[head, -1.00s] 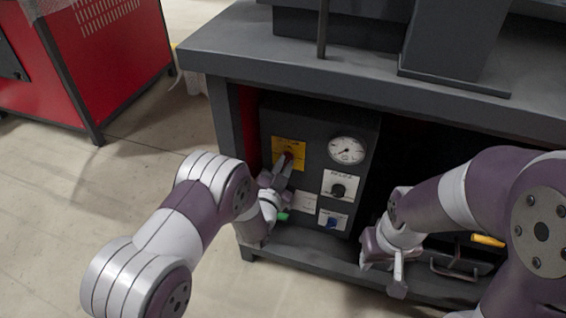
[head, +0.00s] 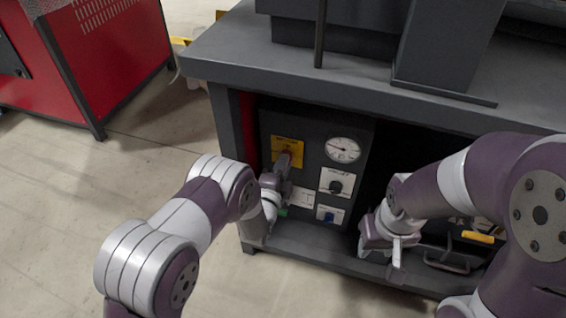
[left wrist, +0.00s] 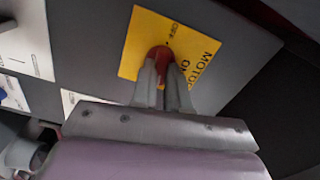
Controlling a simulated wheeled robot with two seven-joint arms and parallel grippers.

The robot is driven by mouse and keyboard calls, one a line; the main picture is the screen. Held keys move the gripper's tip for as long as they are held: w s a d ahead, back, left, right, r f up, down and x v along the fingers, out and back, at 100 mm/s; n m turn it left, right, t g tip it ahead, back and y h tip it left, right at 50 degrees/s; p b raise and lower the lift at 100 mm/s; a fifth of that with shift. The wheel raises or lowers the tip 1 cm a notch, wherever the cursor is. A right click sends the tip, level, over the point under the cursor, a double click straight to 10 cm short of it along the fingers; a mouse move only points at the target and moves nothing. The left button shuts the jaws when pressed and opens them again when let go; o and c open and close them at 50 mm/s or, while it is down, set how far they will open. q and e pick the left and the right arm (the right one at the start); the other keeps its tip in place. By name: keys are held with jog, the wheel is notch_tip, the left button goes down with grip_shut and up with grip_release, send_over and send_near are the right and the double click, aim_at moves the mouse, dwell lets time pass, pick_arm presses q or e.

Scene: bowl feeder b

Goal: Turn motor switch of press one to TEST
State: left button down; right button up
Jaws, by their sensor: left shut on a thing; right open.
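The motor switch is a red knob (left wrist: 160,54) on a yellow plate (left wrist: 190,45) of the dark control panel. In the left wrist view the plate reads "MOTOR", "ON" and "OFF"; a TEST mark is not visible there. My left gripper (head: 286,162) is shut on the red knob, its fingers on either side of it. The fingers hide part of the knob, so I cannot tell which mark it points to. In the head view the yellow plate (head: 288,146) is at the panel's upper left. My right gripper (head: 379,259) is open and empty, low and right of the panel.
A round gauge (head: 343,149), a black knob (head: 336,187) and a blue knob (head: 329,217) sit right of the switch. The grey bench top (head: 240,60) overhangs the panel. A dark case with a yellow handle (head: 478,237) lies on the shelf at right.

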pick_arm(q)
jog(key=shift+f+m+p, duration=0.1)
jog(key=shift+m+p, duration=0.2)
jog(key=shift+m, duration=0.8)
jog(key=c, duration=1.1)
grip_release()
jog(key=p+v, duration=0.5)
jog(key=v, duration=0.7)
jog(key=shift+s+a, duration=0.15)
jog(key=shift+s, duration=0.25)
